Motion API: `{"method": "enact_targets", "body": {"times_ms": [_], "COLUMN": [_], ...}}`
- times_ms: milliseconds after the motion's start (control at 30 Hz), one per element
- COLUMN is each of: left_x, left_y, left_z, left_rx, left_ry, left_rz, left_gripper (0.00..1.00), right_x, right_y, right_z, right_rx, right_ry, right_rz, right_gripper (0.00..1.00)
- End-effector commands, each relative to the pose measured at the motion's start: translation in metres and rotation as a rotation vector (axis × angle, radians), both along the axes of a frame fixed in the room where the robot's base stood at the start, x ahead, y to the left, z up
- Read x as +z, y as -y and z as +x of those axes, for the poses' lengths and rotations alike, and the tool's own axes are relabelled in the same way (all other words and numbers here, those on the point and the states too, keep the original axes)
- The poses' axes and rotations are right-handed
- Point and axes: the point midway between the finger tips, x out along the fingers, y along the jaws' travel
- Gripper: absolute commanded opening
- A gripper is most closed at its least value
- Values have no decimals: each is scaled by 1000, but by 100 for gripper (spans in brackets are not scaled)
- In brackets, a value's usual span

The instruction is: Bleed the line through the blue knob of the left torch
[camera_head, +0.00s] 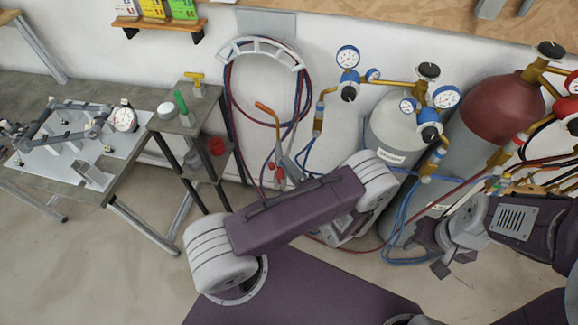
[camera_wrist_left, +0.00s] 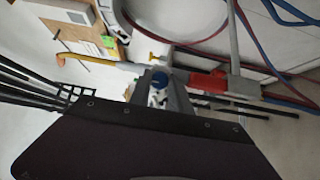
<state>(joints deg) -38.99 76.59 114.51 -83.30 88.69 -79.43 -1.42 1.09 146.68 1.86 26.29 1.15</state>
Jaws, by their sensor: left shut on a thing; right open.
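The left torch (camera_head: 275,121), with its orange bent tip, hangs by the wall left of the grey cylinder. Its tip (camera_wrist_left: 86,60) and red knob (camera_wrist_left: 208,82) also show in the left wrist view; the red knob shows in the head view (camera_head: 279,173). The blue knob (camera_wrist_left: 160,77) sits between the fingertips of my left gripper (camera_wrist_left: 168,94), which is shut on it. In the head view my left gripper (camera_head: 291,167) is mostly hidden behind my purple arm link. My right gripper (camera_head: 441,256) is open at the right, before the cylinders.
A grey cylinder (camera_head: 391,135) and a dark red cylinder (camera_head: 497,115) carry regulators and gauges. Red and blue hoses hang from a wall holder (camera_head: 262,45) and trail on the floor. A small shelf stand (camera_head: 194,125) and a workbench (camera_head: 100,180) stand left; floor before them is clear.

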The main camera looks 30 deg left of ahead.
Motion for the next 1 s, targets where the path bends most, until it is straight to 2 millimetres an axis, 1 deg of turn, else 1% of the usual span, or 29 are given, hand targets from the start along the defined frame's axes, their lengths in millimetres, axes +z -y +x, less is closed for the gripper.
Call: {"method": "enact_targets", "body": {"times_ms": [433,467,500,533,833,933,1000], "left_x": [0,0,0,0,0,-2,-3], "left_y": [0,0,0,0,1,9,20], "left_z": [0,0,0,0,0,-4,-11], "left_rx": [0,0,0,0,-1,-4,-6], "left_ry": [-7,-7,-7,-7,-6,-5,-6], "left_rz": [3,3,3,3,4,3,2], "left_gripper": [0,29,40,46,46,46,46], "right_x": [0,0,0,0,0,-3,-7], "right_y": [0,0,0,0,0,0,0], "right_z": [0,0,0,0,0,0,0], "right_rx": [0,0,0,0,0,0,0], "right_ry": [0,0,0,0,0,0,0], "right_rz": [0,0,0,0,0,0,0], "right_gripper": [45,45,45,45,45,45,45]}}
